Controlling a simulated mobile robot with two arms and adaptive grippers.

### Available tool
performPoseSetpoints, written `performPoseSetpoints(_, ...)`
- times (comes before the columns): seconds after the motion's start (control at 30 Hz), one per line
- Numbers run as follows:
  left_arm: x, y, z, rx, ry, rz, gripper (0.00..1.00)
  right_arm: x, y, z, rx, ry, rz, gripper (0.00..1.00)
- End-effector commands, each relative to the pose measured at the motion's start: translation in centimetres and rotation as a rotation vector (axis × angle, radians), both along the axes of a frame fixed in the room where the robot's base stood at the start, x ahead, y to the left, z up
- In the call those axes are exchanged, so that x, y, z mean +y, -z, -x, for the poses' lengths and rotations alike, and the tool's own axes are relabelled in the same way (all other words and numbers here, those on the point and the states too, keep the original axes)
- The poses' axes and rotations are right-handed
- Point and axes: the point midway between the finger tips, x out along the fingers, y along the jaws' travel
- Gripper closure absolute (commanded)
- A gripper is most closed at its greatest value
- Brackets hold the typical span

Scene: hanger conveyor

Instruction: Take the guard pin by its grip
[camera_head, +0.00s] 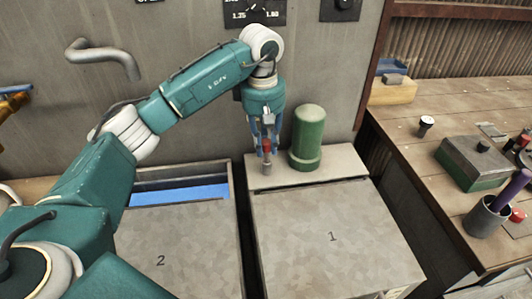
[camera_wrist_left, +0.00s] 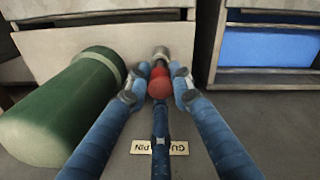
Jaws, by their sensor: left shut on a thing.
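The guard pin (camera_head: 266,160) stands upright near the back edge of the cabinet marked 1, with a red grip on top and a grey metal lower part. In the left wrist view its red grip (camera_wrist_left: 159,84) sits between the blue fingers. My left gripper (camera_head: 265,142) reaches down from above and is shut on the red grip; it also shows in the left wrist view (camera_wrist_left: 159,92). A label reading partly "GU... PIN" (camera_wrist_left: 172,148) lies behind the fingers, which hide some letters. My right gripper is not in view.
A green cylinder (camera_head: 307,138) stands close to the right of the pin. Cabinet 1 (camera_head: 330,215) has a clear top in front. Cabinet 2 (camera_head: 190,245) has a blue-lined opening (camera_head: 180,194). A wooden bench (camera_head: 435,98) with a green box (camera_head: 472,160) is at the right.

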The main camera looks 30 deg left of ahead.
Motion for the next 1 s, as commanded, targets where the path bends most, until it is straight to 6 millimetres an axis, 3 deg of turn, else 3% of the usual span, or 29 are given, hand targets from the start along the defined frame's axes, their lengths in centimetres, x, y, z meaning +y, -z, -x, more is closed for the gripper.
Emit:
performPoseSetpoints(0.3, 0.0, -8.0, -0.1, -0.007, 0.0, 0.001, 1.0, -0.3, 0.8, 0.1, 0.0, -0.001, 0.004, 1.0)
performPoseSetpoints(0.53, 0.0, -13.3, -0.1, -0.004, 0.0, 0.0, 1.0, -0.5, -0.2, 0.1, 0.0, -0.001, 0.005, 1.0)
performPoseSetpoints(0.73, 0.0, -15.7, 0.0, -0.001, 0.0, -0.001, 1.0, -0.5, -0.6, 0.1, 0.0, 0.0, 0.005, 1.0)
performPoseSetpoints(1.0, 0.0, -16.4, 0.0, -0.001, 0.0, 0.0, 1.0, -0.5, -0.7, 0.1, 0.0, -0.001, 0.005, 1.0)
